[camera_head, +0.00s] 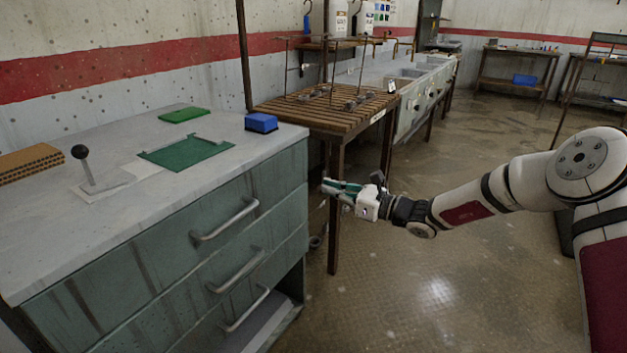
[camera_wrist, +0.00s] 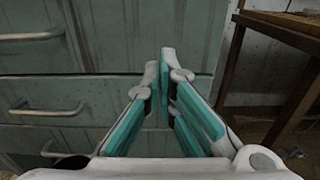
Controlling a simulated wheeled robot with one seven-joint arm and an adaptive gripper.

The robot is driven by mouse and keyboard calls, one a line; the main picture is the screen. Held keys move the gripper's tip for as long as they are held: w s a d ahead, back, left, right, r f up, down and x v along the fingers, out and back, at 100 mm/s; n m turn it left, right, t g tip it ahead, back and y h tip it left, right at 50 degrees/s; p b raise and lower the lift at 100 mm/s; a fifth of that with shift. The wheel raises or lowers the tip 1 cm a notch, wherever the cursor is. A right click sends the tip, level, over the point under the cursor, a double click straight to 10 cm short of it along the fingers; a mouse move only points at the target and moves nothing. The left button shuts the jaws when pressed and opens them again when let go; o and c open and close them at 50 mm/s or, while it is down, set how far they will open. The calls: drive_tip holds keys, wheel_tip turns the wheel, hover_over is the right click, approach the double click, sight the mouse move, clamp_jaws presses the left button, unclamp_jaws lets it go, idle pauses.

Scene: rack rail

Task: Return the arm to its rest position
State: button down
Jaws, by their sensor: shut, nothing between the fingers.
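My gripper (camera_head: 328,187) is at the end of my arm, which reaches in from the right in the head view. It hangs over open floor, just right of the drawer cabinet (camera_head: 150,270) and in front of the slatted wooden table (camera_head: 325,112). In the wrist view the teal and white fingers of my gripper (camera_wrist: 164,65) come together at the tips. They are shut with nothing between them. The cabinet's drawer fronts (camera_wrist: 95,60) lie beyond the fingers.
On the cabinet top are a blue box (camera_head: 261,122), a green tray (camera_head: 186,152), a green pad (camera_head: 184,115), a black-knobbed lever (camera_head: 82,160) and brown corrugated stock (camera_head: 30,162). Drawer handles (camera_head: 226,222) stick out toward the floor. The floor (camera_head: 440,290) below my arm is clear.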

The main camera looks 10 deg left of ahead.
drive_tip(key=s+d+r+n+g+h, duration=0.25)
drive_tip(key=s+r+n, duration=0.2)
drive_tip(key=s, duration=0.35)
drive_tip(key=s+d+r+n+g+h, duration=0.25)
drive_tip(key=s+n, duration=0.25)
drive_tip(key=s, duration=0.3)
drive_tip(key=s+d+r+n+g+h, duration=0.1)
drive_tip(key=s+r+n+g, duration=0.3)
drive_tip(key=s, duration=0.5)
drive_tip(key=s+d+n+t+h, duration=0.2)
drive_tip(key=s+d+n+h, duration=0.25)
drive_tip(key=s+d, duration=0.85)
drive_tip(key=s+d+n+t+h, duration=0.1)
drive_tip(key=s+d+n+h, duration=0.4)
drive_tip(key=s+d, duration=0.8)
wheel_tip(320, 180, up, 27)
drive_tip(key=s+a+m+t+h+p, duration=0.1)
drive_tip(key=t+p, duration=0.3)
drive_tip(key=p, duration=2)
drive_tip(key=shift+s+a+f+p, duration=0.2)
drive_tip(key=shift+s+a+p, duration=0.15)
drive_tip(key=shift+s, duration=0.4)
drive_tip(key=shift+h, duration=0.25)
